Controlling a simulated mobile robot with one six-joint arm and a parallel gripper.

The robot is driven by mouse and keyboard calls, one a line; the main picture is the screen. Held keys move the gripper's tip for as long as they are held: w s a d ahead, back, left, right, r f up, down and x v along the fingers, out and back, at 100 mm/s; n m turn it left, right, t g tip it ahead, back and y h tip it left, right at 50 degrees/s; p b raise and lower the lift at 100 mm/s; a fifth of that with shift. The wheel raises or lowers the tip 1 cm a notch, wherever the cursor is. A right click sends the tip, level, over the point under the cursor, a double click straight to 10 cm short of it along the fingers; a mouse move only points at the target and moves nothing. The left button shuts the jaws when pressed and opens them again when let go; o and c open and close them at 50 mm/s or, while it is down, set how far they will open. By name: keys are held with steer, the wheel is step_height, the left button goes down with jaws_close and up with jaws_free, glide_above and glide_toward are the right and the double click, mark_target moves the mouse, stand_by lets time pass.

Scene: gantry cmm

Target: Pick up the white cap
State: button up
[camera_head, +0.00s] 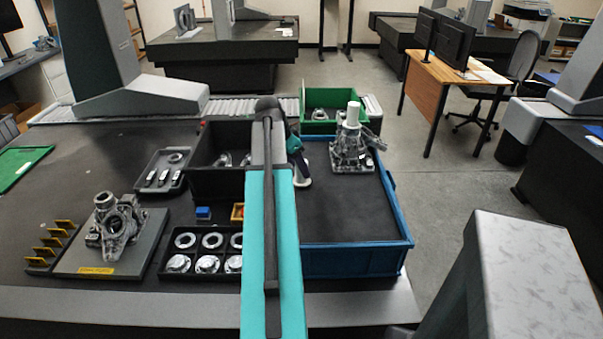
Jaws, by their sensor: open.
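A white cylindrical piece (352,114), which looks like the white cap, stands upright on top of a grey metal casting (350,152). The casting sits at the back of the blue bin (355,262). My teal arm reaches up the middle of the view and bends down over the bin's left side. My gripper (302,178) is at its end, small and partly hidden by the arm, to the left of the casting and lower in the picture. It is open and apart from the white piece. A pale patch shows at its tip; I cannot tell what it is.
The blue bin's dark floor (345,205) is largely bare. A green bin (318,126) stands behind it. Left are a black bin (205,155), a tray of rings and flanges (165,270), and another casting on a grey plate (75,257). A grey column (515,280) rises front right.

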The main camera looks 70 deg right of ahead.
mark_target(299, 181)
steer(key=shift+p+x, duration=0.3)
steer(key=shift+x, duration=1.4)
steer(key=c, duration=1.1)
